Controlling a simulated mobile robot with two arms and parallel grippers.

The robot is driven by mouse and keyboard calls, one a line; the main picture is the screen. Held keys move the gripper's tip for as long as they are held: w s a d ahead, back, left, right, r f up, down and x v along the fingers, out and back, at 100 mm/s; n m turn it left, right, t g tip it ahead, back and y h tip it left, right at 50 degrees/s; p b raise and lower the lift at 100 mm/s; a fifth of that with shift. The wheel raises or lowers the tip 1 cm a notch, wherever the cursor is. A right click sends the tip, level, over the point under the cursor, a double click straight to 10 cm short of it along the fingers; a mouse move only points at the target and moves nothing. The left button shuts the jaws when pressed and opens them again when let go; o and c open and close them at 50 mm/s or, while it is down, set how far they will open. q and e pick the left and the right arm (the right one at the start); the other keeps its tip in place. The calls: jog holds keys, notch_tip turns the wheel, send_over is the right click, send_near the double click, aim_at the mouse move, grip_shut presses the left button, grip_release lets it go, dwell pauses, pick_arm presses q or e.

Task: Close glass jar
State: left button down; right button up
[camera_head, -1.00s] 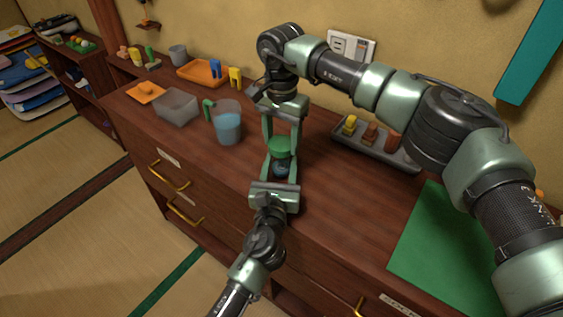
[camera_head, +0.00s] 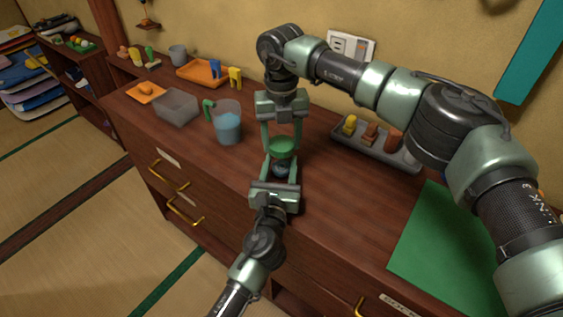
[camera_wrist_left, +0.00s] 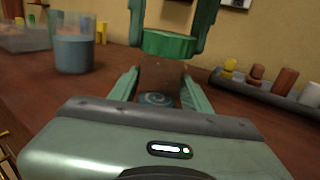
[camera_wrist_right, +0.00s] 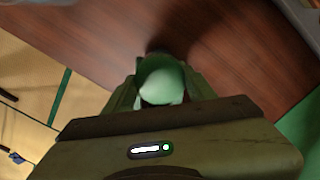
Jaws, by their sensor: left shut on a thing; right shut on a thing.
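A round green lid (camera_head: 281,148) is held between the fingers of my right gripper (camera_head: 281,140), which points down from above. A small glass jar (camera_head: 281,171) with dark bluish contents stands upright on the wooden cabinet top, between the shut fingers of my left gripper (camera_head: 281,175). The lid is over the jar, roughly in line with it. In the left wrist view the lid (camera_wrist_left: 168,44) is above the clear jar (camera_wrist_left: 160,98); I cannot tell whether they touch. In the right wrist view the lid (camera_wrist_right: 162,80) hides the jar's mouth.
A measuring jug (camera_head: 228,126) with blue liquid stands close on the left, near a clear box (camera_head: 176,107) and an orange tray (camera_head: 190,72). A grey tray (camera_head: 350,142) with several blocks lies right. A green mat (camera_head: 440,240) is at the front right.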

jog(key=m, duration=1.6)
jog(key=shift+m, duration=0.4)
jog(key=m, duration=0.5)
jog(key=shift+f, duration=0.1)
jog(key=o, duration=1.5)
jog(key=shift+o, duration=0.2)
notch_tip(320, 180, up, 5)
jog(key=shift+f, duration=0.2)
jog(key=shift+c, duration=0.3)
